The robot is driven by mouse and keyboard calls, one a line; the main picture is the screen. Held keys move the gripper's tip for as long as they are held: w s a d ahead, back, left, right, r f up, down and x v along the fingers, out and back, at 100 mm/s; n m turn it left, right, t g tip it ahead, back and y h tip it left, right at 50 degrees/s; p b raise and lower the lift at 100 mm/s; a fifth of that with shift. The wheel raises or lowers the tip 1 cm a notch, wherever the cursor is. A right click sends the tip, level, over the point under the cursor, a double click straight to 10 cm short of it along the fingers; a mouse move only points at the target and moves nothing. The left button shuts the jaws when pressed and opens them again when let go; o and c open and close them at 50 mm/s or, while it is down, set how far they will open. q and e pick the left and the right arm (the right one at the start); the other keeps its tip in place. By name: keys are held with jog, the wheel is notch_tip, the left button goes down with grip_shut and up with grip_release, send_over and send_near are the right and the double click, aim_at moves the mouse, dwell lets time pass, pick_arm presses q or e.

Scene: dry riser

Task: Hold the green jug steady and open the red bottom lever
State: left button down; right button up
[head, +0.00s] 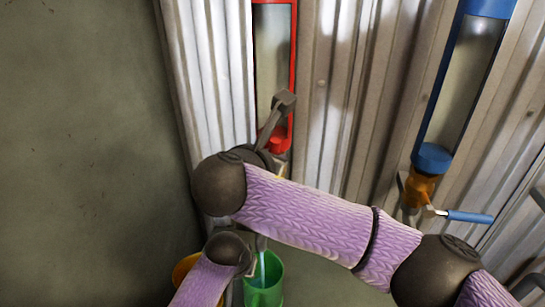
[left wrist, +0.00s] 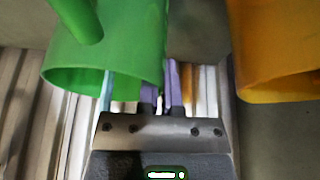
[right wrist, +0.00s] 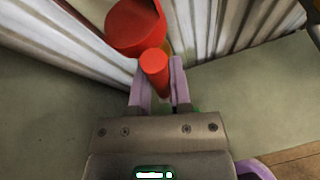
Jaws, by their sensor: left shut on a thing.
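The green jug (head: 264,282) stands low in the head view, partly behind my left arm. It also shows close up in the left wrist view (left wrist: 120,40). My left gripper (left wrist: 160,88) is shut on its wall near the rim, one finger inside and one outside. A pale stream (head: 262,265) falls into the jug. In the right wrist view, a red lever handle (right wrist: 155,62) lies between the fingers of my right gripper (right wrist: 162,88); whether they press on it is unclear. In the head view my right arm hides the lever below the red-framed tube (head: 276,60).
An orange container (left wrist: 275,50) stands close beside the jug. A blue-framed tube (head: 465,75) with an orange valve (head: 420,188) and blue lever (head: 469,216) is at the right. Corrugated metal panels (head: 340,90) stand behind. A plain wall (head: 85,130) fills the left.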

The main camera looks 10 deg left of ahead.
jog(key=o, duration=0.5)
jog(key=shift+c, duration=0.2)
jog(key=v, duration=0.7)
jog(key=shift+s, duration=0.25)
dwell(1.0)
pick_arm(q)
jog(key=c, duration=0.7)
grip_release()
